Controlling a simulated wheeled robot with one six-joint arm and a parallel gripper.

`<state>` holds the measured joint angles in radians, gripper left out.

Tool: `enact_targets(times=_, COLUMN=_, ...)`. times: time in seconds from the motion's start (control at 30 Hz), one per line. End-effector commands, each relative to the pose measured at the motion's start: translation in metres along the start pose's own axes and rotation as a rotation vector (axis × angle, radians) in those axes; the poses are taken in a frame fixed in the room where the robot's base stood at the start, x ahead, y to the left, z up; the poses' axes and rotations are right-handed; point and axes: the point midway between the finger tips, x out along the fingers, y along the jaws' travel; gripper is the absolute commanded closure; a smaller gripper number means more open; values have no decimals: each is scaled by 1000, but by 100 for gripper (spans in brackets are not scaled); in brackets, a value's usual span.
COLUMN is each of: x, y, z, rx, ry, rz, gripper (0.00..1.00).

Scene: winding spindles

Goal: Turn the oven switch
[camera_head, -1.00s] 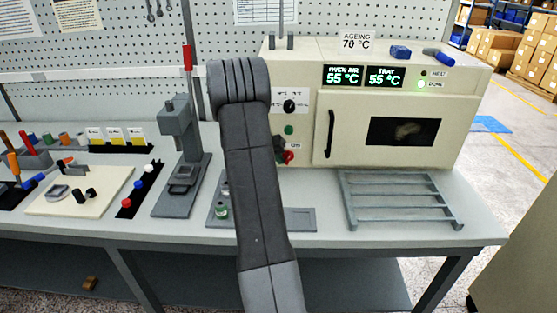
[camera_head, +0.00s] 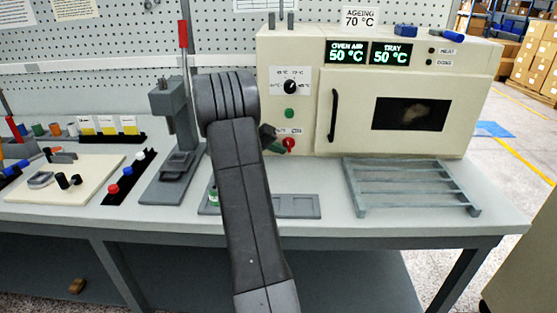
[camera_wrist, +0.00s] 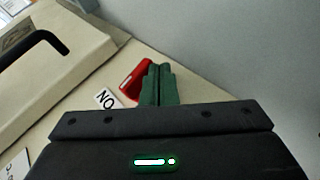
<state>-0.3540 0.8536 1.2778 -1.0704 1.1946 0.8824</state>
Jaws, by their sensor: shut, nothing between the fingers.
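The cream oven (camera_head: 345,110) stands on the bench, its door shut. Its red switch (camera_head: 289,144) sits low on the left control panel. My gripper (camera_head: 276,147) is at the switch, partly hidden behind my arm. In the wrist view, my green fingertips (camera_wrist: 158,84) are shut together with nothing between them. There the red switch (camera_wrist: 134,76) lies just left of the fingers, very close; I cannot tell whether they touch. An ON label (camera_wrist: 107,98) shows beside it.
A dial (camera_head: 291,87) and a green button (camera_head: 289,113) are above the switch. The oven door handle (camera_head: 334,115) sticks out to the right. A grey rack (camera_head: 412,187) lies in front. A press with a red handle (camera_head: 183,34) stands left of my arm.

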Motion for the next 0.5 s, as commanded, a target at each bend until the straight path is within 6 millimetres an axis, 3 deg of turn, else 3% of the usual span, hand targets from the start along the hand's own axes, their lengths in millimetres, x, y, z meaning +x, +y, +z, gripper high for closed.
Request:
enact_targets(times=0.03, x=6, y=-8, z=3, rx=-10, ry=5, rz=27, gripper=100)
enact_targets(times=0.5, x=7, y=-4, z=4, rx=-18, ry=9, rz=50, gripper=100)
